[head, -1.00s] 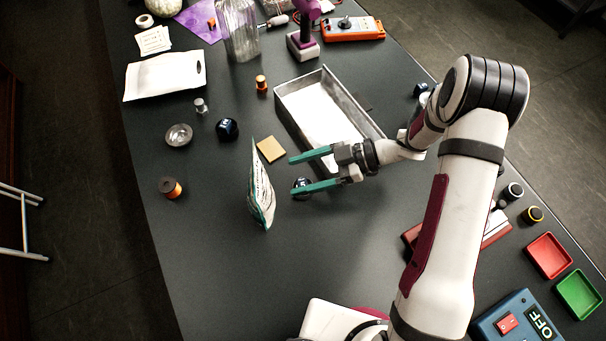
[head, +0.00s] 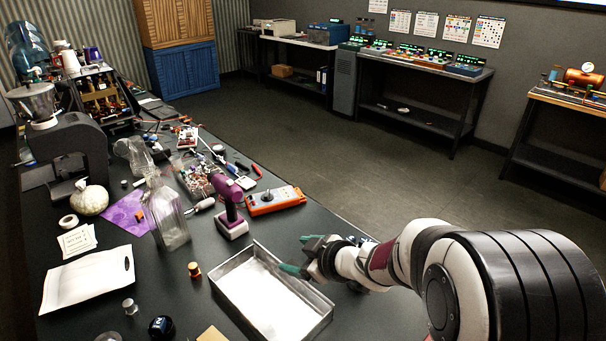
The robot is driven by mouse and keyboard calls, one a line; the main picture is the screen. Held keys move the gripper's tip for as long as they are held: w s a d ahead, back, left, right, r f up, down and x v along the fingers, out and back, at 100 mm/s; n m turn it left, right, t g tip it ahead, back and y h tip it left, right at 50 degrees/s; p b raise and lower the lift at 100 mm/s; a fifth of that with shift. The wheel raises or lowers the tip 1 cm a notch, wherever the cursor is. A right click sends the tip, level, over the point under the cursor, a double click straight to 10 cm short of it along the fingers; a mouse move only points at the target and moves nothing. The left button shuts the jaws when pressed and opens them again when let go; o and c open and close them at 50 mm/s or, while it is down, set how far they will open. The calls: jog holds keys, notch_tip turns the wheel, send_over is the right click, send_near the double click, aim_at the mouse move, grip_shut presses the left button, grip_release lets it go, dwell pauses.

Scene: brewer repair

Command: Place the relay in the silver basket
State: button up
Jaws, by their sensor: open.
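The silver basket (head: 234,304) is a shallow rectangular metal tray on the dark table, below the middle of the head view. Its light floor looks empty where it shows. My gripper (head: 294,255) has teal fingers and is open, with nothing seen between them. It is at the basket's right long wall, its fingers pointing left and seemingly above the rim; the exact height cannot be told. I cannot pick out the relay for certain among the small parts on the table.
A purple tool (head: 230,205) and an orange meter (head: 276,201) stand beyond the basket. A clear bottle (head: 166,220), a small orange-and-dark spool (head: 194,270), a dark blue knob (head: 160,327) and a white pouch (head: 88,280) lie left. Clutter fills the far table.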

jog(key=s+d+r+m+h, duration=0.2)
jog(key=s+d+m+h, duration=0.25)
jog(key=d, duration=0.25)
jog(key=s+d+r+m+h, duration=0.3)
jog(key=d+m+h, duration=0.15)
jog(key=d, duration=0.35)
jog(key=s+f+m+g, duration=0.2)
jog(key=s+m+g, duration=0.4)
jog(key=s, duration=1)
jog(key=s+a+m+g+y, duration=0.2)
jog(key=s+a, duration=0.4)
jog(key=s, duration=0.4)
jog(key=shift+m+y, duration=0.5)
jog(key=shift+y, duration=0.5)
